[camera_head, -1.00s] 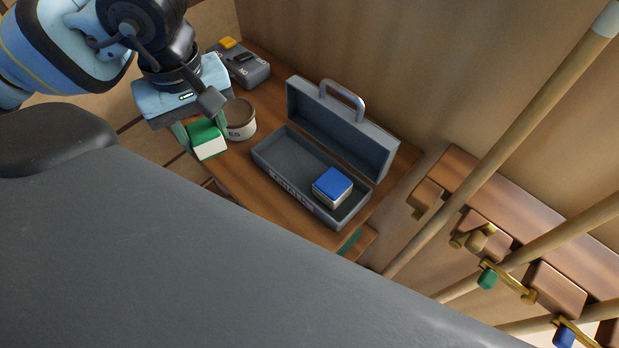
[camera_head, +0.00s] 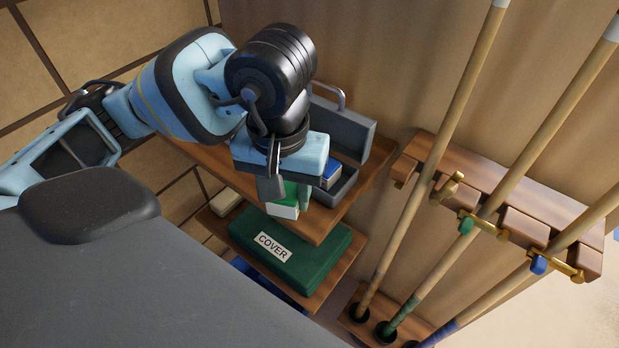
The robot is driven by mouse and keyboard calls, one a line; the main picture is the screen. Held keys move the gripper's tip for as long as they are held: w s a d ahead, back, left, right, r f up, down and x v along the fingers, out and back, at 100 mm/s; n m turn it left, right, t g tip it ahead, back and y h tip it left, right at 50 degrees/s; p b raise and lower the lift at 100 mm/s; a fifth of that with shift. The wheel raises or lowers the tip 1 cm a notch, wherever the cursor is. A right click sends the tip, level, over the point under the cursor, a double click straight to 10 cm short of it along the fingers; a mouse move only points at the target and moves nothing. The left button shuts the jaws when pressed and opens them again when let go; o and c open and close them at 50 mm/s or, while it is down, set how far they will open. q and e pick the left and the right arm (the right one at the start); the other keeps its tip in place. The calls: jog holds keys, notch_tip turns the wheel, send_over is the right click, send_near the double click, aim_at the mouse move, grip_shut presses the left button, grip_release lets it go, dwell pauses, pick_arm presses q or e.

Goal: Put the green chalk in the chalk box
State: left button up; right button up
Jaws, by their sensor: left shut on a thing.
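The green chalk (camera_head: 284,207) is a small cube with a green top and white sides. My left gripper (camera_head: 288,197) is shut on it and holds it over the front part of the upper wooden shelf, in front of the chalk box. The chalk box (camera_head: 345,187) is a grey metal case with its lid (camera_head: 350,130) raised and a handle on top. A blue chalk (camera_head: 331,173) lies in it. My left arm and gripper hide the left part of the box. My right gripper is not in view.
The upper shelf (camera_head: 322,226) has a bare strip at its front. Below, a green folded cover (camera_head: 300,259) with a "COVER" label lies on a lower shelf. At the right, cue sticks (camera_head: 437,150) stand in a wooden wall rack (camera_head: 480,180) with small chalks hanging from it.

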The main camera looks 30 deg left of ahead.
pick_arm(q)
jog(key=shift+d, duration=0.1)
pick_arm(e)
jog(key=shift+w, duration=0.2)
pick_arm(q)
jog(key=shift+w, duration=0.25)
jog(key=w+a, duration=0.3)
jog(key=w, duration=0.1)
jog(key=w+a+f+p, duration=0.1)
jog(key=w+a, duration=0.6)
jog(key=w, duration=0.1)
jog(key=shift+a+f, duration=0.2)
jog(key=shift+f, duration=0.05)
notch_tip(320, 180, down, 4)
jog(key=shift+r+p, duration=0.2)
jog(key=shift+p, duration=0.15)
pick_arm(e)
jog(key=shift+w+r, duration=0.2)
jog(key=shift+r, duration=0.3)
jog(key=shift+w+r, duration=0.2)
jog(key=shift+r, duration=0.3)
